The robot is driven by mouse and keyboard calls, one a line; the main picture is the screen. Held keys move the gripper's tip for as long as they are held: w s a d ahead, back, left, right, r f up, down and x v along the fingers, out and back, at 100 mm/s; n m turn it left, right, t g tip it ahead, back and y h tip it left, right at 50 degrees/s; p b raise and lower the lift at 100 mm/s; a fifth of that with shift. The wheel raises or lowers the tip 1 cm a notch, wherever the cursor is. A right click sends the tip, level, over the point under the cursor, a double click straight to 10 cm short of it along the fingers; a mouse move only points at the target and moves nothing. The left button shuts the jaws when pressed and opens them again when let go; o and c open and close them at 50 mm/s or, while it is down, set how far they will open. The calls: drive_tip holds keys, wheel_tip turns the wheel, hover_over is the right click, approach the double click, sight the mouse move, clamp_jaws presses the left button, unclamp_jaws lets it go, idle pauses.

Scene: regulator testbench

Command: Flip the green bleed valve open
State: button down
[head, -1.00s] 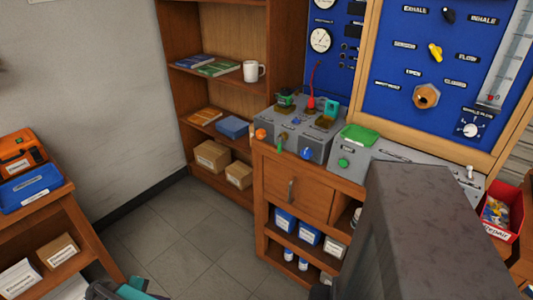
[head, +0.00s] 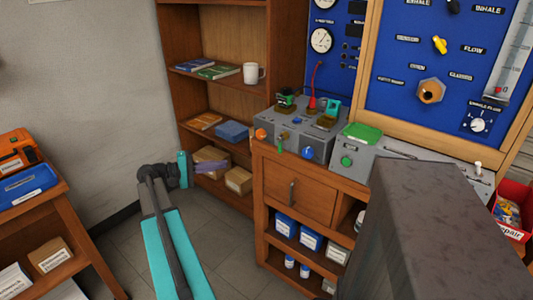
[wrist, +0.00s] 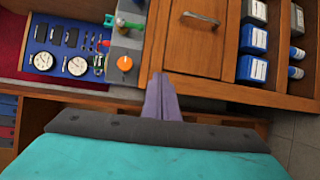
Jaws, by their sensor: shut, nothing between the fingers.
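A small green lever (head: 279,146), which looks like the bleed valve, hangs down on the front face of the grey regulator box (head: 316,146). An orange knob (head: 261,134) is left of it and a blue knob (head: 303,153) right. In the wrist view the green lever (wrist: 129,24) lies beyond the orange knob (wrist: 124,63). My gripper (head: 222,167) has purple fingers, shut and empty, in front of the lower shelf, left of and below the lever and apart from it. The fingers (wrist: 161,78) point towards the cabinet in the wrist view.
The wooden cabinet (head: 293,190) with a drawer carries the box. A grey unit with a green tray (head: 361,133) stands right of it. A shelf holds books, a white mug (head: 253,73) and cardboard boxes (head: 238,181). A red bin (head: 514,208) is at far right.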

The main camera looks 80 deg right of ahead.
drive_tip(key=s+d+r+m+g+y, duration=0.1)
drive_tip(key=s+d+r+m+g, duration=0.1)
drive_tip(key=s+r, duration=0.2)
drive_tip(key=shift+r, duration=0.95)
drive_tip(key=shift+s+d, duration=0.15)
drive_tip(key=shift+s, duration=0.05)
approach(280, 145)
drive_tip(key=shift+s+d+f+p, duration=0.15)
drive_tip(key=shift+s+d+f, duration=0.1)
drive_tip(key=shift+s+d, duration=0.5)
drive_tip(key=shift+s+d+f+p, duration=0.15)
drive_tip(key=shift+s+d+f, duration=0.15)
drive_tip(key=shift+s+d, duration=0.4)
drive_tip(key=shift+s+d+f+p, duration=0.15)
drive_tip(key=shift+s+d+f, duration=0.1)
drive_tip(key=shift+s+d, duration=0.5)
drive_tip(key=shift+w+d, duration=0.15)
drive_tip(key=shift+f, duration=0.1)
